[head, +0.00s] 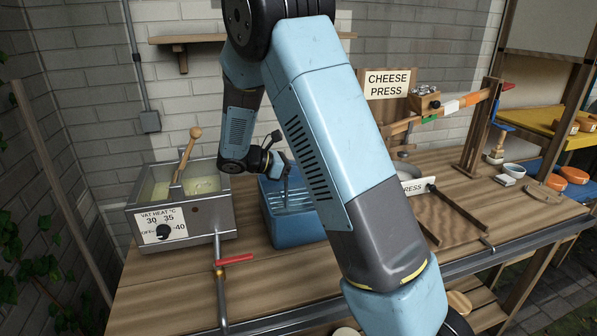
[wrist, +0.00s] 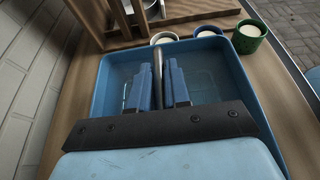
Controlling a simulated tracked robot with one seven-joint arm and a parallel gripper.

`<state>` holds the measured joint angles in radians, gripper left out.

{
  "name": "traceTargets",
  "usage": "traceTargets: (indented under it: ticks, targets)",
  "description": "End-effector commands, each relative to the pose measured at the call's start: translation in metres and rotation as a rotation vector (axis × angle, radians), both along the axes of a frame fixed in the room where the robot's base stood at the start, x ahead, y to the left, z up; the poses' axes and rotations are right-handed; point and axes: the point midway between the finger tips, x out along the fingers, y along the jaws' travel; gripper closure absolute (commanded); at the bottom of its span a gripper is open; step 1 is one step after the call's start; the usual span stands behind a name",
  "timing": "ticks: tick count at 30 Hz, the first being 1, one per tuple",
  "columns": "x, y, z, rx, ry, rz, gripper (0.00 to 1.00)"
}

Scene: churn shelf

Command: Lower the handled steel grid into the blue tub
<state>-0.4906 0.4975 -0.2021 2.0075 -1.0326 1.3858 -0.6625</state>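The blue tub (head: 295,229) stands on the wooden bench, between the steel vat and the press. It fills the middle of the wrist view (wrist: 97,100). The steel grid (head: 296,203) shows as pale thin bars within the tub's rim, and as faint lines through the tub in the wrist view (wrist: 205,85). Its dark upright handle (wrist: 157,73) stands between my gripper's blue fingers (wrist: 160,80), which appear closed on it. My gripper (head: 286,178) is over the tub, pointing down. Whether the grid touches the tub floor cannot be told.
The steel vat (head: 183,216) with a wooden-handled tool (head: 186,155) stands close left of the tub. The press (head: 440,205) is to the right, partly behind my arm. A red-handled tap (head: 234,260) is at front left. Small bowls (wrist: 163,38) and a green cup (wrist: 249,36) stand beside the tub.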

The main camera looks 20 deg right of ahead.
Motion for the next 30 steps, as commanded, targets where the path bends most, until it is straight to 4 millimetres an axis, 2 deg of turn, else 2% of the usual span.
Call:
traceTargets:
  ticks: [1,10,20,23,30]
  targets:
    - [0.0,0.0,0.001,0.0,-0.001,0.0,0.81]
    - [0.0,0.0,0.0,0.0,0.0,0.0,0.54]
    - [0.0,0.004,0.001,0.0,0.001,0.0,0.54]
    - [0.0,0.014,0.005,0.002,-0.001,0.002,0.54]
    - [0.001,0.056,0.021,0.002,-0.002,0.003,0.54]
